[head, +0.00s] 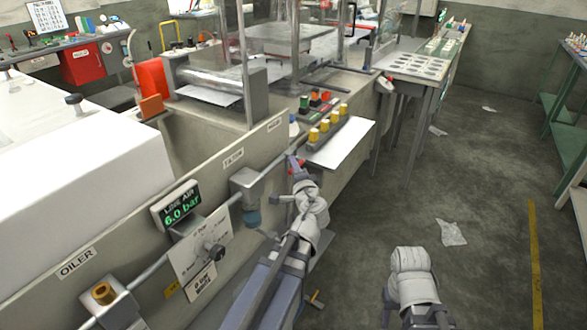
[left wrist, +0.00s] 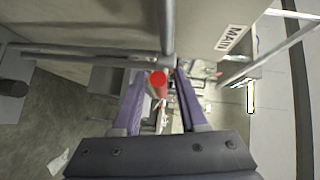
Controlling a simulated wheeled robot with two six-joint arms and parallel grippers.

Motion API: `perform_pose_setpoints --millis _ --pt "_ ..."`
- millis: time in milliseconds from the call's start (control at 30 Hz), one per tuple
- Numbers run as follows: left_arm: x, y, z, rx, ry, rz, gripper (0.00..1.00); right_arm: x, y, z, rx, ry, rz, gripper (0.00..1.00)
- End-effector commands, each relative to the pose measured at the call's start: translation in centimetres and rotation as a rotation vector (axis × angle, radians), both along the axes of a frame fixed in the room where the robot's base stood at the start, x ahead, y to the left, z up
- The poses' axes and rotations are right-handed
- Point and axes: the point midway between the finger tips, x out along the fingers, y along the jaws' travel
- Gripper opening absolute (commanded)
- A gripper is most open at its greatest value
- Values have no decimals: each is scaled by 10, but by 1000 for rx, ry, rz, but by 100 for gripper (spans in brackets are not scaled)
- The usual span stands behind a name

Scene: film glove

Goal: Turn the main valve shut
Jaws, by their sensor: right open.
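The main valve's red handle (head: 298,166) is on the air pipe at the far end of the panel, near the MAIN label (head: 273,126). In the left wrist view the red handle (left wrist: 158,82) shows round-ended between the purple fingers, below the pipe (left wrist: 167,32). My left gripper (head: 293,162) is at the handle, its fingers on either side of it. Whether they touch it cannot be told. The far side of the handle is hidden. Part of my right arm shows at the bottom of the head view; its gripper does not show.
The panel also carries a pressure display (head: 181,206) reading 6.0 bar, a filter (head: 252,217) and an oiler (head: 104,294) along the pipe. A bench with yellow and coloured buttons (head: 326,127) stands just beyond. The floor at right is open, with scraps of paper (head: 452,233).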

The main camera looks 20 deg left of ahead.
Motion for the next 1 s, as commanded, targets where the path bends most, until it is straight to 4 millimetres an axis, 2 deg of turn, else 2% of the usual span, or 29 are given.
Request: perform_pose_setpoints --millis 33,300,367,1000 --pt "0 0 0 0 0 0 36 0 0 0 0 0 0 50" --pt "0 0 0 0 0 0 5 0 0 0 0 0 0 50" --pt "0 0 0 0 0 0 0 0 0 0 0 0 0 50" --pt "0 0 0 0 0 0 0 0 0 0 0 0 0 50"
